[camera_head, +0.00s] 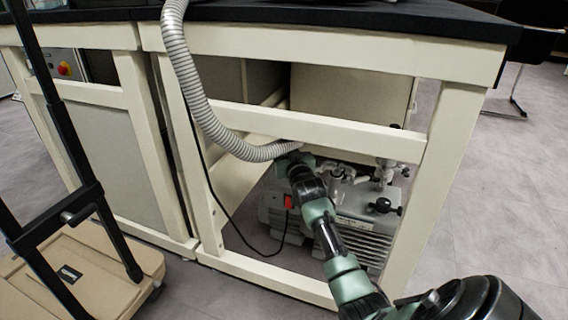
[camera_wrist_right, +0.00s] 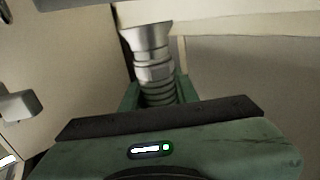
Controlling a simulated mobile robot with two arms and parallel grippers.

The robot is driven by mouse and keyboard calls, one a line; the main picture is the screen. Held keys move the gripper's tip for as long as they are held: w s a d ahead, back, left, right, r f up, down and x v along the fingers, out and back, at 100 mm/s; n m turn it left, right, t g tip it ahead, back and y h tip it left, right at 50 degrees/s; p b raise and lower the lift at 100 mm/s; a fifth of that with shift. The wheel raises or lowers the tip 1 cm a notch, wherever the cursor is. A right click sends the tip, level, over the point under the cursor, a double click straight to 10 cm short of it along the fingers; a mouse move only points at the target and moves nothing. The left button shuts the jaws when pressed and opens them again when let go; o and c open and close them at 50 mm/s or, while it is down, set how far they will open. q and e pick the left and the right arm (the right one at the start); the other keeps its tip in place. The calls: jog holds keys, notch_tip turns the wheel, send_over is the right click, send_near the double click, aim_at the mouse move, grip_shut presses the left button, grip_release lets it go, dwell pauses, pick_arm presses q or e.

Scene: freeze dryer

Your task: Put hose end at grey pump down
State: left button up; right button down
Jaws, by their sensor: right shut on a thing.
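The grey ribbed hose (camera_head: 205,113) hangs from the bench top and curves down to the right into the frame opening. Its metal end, a flared fitting (camera_wrist_right: 148,60), shows in the right wrist view, pointing away from the gripper. My right gripper (camera_head: 293,157) is shut on the hose just behind this end (camera_wrist_right: 158,92). The grey pump (camera_head: 345,220) stands on the floor under the bench, below and right of the gripper. My right arm covers part of it. My left gripper is not in view.
The bench's cream frame has an upper crossbar (camera_head: 320,122) and a right leg (camera_head: 440,170) around the opening. A black cable (camera_head: 215,190) hangs left of the pump. A beige wheeled cart (camera_head: 90,275) with black uprights stands at the left.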

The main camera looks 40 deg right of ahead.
notch_tip(320, 180, down, 4)
jog(key=shift+r+b, duration=0.2)
jog(key=shift+b, duration=0.9)
jog(key=shift+r, duration=0.2)
jog(key=c, duration=1.1)
grip_release()
jog(key=shift+f, duration=0.1)
jog(key=shift+o, duration=0.2)
